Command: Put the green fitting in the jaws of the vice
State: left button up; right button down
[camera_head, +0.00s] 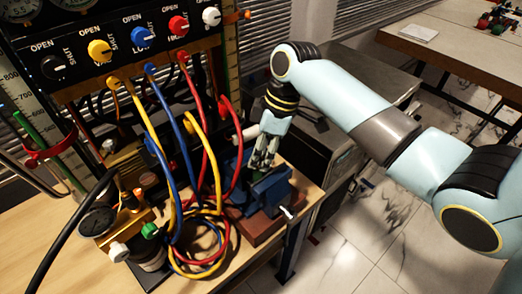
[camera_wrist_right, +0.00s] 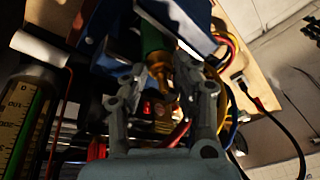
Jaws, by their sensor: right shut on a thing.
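My right gripper (camera_head: 264,158) points down at the blue vice (camera_head: 270,192), which stands on a reddish-brown block at the table's right corner. In the right wrist view, my gripper (camera_wrist_right: 165,90) is shut on the green fitting (camera_wrist_right: 152,38), which shows a green part and brass parts. The fitting's green end is between the blue parts of the vice (camera_wrist_right: 188,22). Whether it touches the jaws cannot be told. In the head view the fitting is mostly hidden by the fingers and the vice. My left gripper is not in view.
Blue, red and yellow hoses (camera_head: 185,240) loop close to the left of the vice. A panel with coloured knobs (camera_head: 140,38) stands behind. A brass valve assembly with a gauge (camera_head: 97,222) is at the left. A grey cabinet (camera_head: 335,150) stands right of the table.

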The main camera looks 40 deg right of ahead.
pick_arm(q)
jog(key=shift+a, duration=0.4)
pick_arm(e)
jog(key=c, duration=1)
grip_release()
pick_arm(q)
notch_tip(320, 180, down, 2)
jog(key=shift+b, duration=1)
pick_arm(e)
jog(key=v, duration=1.2)
